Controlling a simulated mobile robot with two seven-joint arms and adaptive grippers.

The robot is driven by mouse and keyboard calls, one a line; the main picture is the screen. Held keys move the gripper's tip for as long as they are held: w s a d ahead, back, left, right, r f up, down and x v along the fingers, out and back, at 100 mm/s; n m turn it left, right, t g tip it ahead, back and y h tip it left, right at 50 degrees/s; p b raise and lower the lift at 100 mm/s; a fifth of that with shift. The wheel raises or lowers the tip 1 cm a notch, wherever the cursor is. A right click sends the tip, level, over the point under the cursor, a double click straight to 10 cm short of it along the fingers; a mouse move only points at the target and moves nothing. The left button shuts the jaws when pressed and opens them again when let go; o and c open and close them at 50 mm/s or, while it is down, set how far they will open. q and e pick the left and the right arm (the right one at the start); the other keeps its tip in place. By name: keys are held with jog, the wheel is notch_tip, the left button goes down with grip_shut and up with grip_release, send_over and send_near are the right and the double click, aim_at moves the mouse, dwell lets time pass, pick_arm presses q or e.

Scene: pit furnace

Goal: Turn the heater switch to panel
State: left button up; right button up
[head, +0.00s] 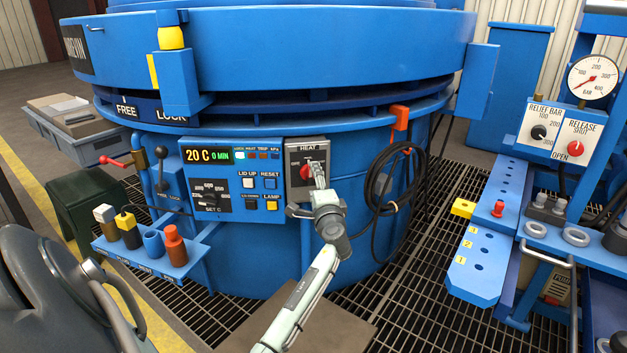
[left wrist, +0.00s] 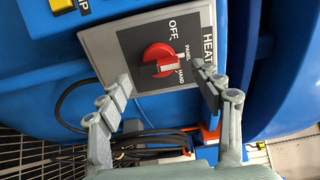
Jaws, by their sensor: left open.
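The heater switch is a red knob (left wrist: 158,60) on a dark plate in a grey box (left wrist: 108,42), marked OFF, PANEL and HAND. In the left wrist view its white mark points right, toward the PANEL and HAND labels; I cannot tell exactly which one. In the head view the knob (head: 306,173) is under the HEAT label, partly hidden by my gripper. My left gripper (head: 316,172) is at the switch, its fingers open. In the left wrist view the left gripper (left wrist: 165,80) has one finger on each side of the knob, apart from it. My right gripper is not in view.
The control panel (head: 224,207) with display and buttons is left of the switch. A coiled black cable (head: 376,190) hangs on an orange hook (head: 399,117) to its right. A blue shelf (head: 150,262) with several plugs juts out lower left. A gauge stand (head: 553,130) is at right.

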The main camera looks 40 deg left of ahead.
pick_arm(q)
jog(key=v, duration=1)
